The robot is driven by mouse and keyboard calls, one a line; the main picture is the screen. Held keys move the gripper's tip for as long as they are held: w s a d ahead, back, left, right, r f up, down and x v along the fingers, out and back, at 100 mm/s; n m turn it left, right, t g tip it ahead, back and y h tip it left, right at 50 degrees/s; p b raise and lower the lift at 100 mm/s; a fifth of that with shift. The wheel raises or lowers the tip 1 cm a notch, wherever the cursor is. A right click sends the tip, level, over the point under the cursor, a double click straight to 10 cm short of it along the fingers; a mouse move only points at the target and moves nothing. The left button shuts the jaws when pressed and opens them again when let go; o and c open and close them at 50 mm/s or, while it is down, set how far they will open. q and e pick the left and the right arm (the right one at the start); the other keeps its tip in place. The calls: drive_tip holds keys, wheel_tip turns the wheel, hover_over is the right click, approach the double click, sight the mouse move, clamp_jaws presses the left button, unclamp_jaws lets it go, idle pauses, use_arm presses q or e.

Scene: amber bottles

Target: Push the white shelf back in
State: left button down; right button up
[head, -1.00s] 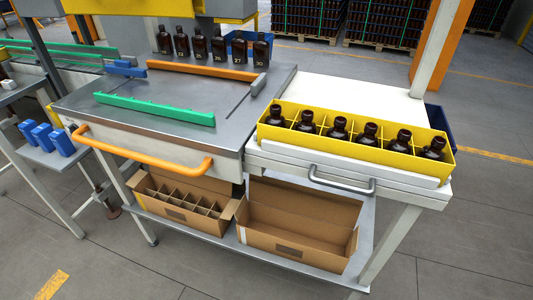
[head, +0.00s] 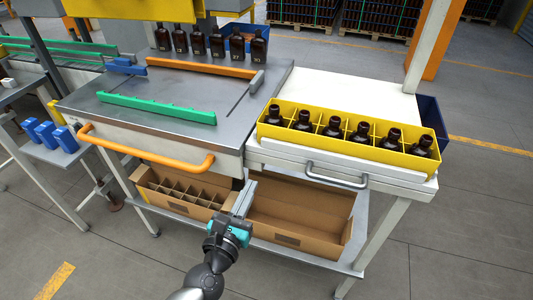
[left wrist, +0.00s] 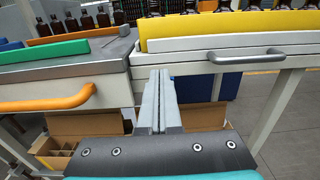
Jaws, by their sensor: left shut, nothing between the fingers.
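The white shelf (head: 330,87) is at the right of the workbench, with a grey bar handle (head: 337,176) on its front. A yellow divided crate (head: 350,140) with several amber bottles stands on it. In the left wrist view the shelf front (left wrist: 225,57) and the handle (left wrist: 245,57) are ahead of the gripper. My left gripper (head: 245,190) is shut and empty, in front of the bench and below and left of the handle, apart from it. It also shows in the left wrist view (left wrist: 158,75). My right gripper is not in view.
The grey bench top (head: 180,80) with an orange handle (head: 150,155) adjoins on the left. Two open cardboard boxes (head: 180,199) (head: 300,227) sit on the lower shelf behind my arm. Several amber bottles (head: 215,45) stand at the back. The floor in front is clear.

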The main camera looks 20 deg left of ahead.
sight(271, 146)
use_arm(q)
drive_tip(key=w, duration=1.2)
drive_tip(key=shift+p, duration=0.35)
drive_tip(key=shift+w, duration=0.15)
drive_tip(key=w+b, duration=0.1)
drive_tip(key=w, duration=0.1)
drive_tip(key=shift+w+f, duration=0.1)
drive_tip(key=shift+w, duration=0.25)
drive_tip(key=shift+w+b, duration=0.1)
drive_tip(key=shift+b, duration=0.2)
drive_tip(key=shift+r, duration=0.3)
